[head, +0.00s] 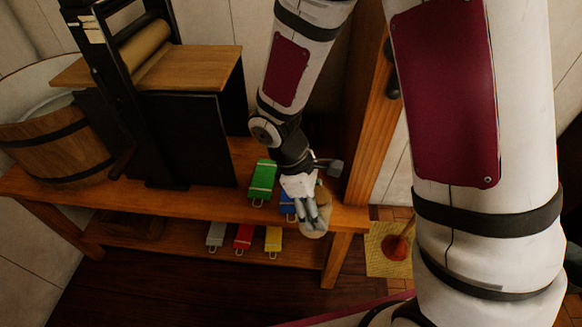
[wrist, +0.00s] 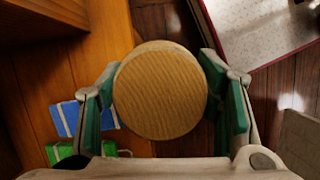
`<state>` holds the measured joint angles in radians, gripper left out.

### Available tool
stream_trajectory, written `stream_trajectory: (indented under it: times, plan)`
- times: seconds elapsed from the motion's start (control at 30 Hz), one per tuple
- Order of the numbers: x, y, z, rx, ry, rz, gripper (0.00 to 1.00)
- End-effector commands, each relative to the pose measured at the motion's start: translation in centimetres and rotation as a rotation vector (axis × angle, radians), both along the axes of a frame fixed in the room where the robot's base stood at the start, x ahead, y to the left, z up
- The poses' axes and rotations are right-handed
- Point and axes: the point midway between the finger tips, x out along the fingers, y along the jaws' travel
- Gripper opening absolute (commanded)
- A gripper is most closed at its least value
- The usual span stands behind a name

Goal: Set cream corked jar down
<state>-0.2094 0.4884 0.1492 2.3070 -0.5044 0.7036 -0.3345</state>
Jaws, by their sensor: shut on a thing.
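The cream corked jar (head: 314,222) is in my gripper (head: 312,212), at the front right edge of the wooden bench in the head view. In the wrist view its round tan cork (wrist: 160,90) fills the middle, with the green-padded fingers of my gripper (wrist: 164,92) on both sides of it. My gripper is shut on the jar. The jar's body is mostly hidden below the cork and behind the fingers. In the wrist view the floor shows beneath and right of the jar, and the bench top (wrist: 38,100) lies to the left.
A green box (head: 262,178) and a blue box (head: 287,205) lie on the bench (head: 215,208) beside the jar. Several coloured boxes sit on the lower shelf (head: 180,240). A wooden tub (head: 55,145) and a black roller machine (head: 185,135) stand left. A wooden post (head: 372,130) rises at right.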

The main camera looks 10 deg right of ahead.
Motion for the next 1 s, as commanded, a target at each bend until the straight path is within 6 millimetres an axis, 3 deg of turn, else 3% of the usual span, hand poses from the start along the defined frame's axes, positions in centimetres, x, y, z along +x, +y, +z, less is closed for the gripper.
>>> stream_trajectory:
  times: [0.2, 0.37, 0.47, 1.0]
  plan:
    - [-0.6, 0.2, -1.0, -0.016, -0.011, 0.208, 0.09]
    - [-0.3, 0.0, -1.1, -0.021, -0.015, 0.257, 0.09]
    - [1.0, -0.5, -1.2, -0.021, -0.014, 0.259, 0.09]
    - [12.1, -5.0, -2.4, -0.021, -0.014, 0.256, 0.09]
